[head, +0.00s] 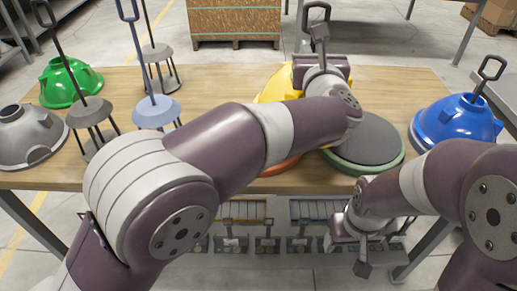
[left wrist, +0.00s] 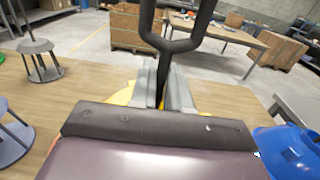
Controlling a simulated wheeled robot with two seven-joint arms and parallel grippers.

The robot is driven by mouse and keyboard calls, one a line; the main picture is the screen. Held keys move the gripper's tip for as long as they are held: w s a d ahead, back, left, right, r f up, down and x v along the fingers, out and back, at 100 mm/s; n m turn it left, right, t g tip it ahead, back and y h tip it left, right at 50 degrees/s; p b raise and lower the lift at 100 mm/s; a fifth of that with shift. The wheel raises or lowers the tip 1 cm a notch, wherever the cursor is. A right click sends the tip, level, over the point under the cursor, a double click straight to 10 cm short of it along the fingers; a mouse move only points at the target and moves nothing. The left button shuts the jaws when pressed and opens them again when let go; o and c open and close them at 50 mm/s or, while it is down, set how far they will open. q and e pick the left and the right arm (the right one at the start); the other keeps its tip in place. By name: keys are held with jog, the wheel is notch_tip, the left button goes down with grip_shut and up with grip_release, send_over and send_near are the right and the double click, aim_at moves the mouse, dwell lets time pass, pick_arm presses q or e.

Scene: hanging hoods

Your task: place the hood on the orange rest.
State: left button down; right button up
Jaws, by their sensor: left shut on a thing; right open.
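My left gripper (head: 319,44) is shut on the dark looped handle (head: 318,10) of the yellow hood (head: 274,84). The left wrist view shows the fingers (left wrist: 168,90) closed around the handle's stem, with slivers of yellow below. My left arm hides most of the hood. Part of the orange rest (head: 281,167) shows at the table's front edge, below my forearm. The hood is above or behind it; whether they touch is hidden. My right gripper (head: 352,246) is open and empty, in front of the table edge and lower than the top.
A green-rimmed rest with a dark top (head: 366,140) stands right of centre, and a blue hood (head: 455,121) at the right. At the left are a green hood (head: 70,82), a grey hood (head: 30,137) and several hooked stands (head: 156,111). Wooden table (head: 215,83) is bare behind my left arm.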

pick_arm(q)
jog(key=shift+a, duration=0.1)
jog(key=b, duration=0.3)
send_over(258, 96)
notch_tip(258, 96, down, 6)
jog(key=shift+s+f, duration=0.1)
jog(key=shift+f, duration=0.15)
notch_tip(258, 96, down, 4)
jog(key=shift+f, duration=0.1)
jog(key=shift+f+b, duration=0.1)
jog(key=shift+b, duration=0.2)
jog(key=c, duration=1.1)
grip_release()
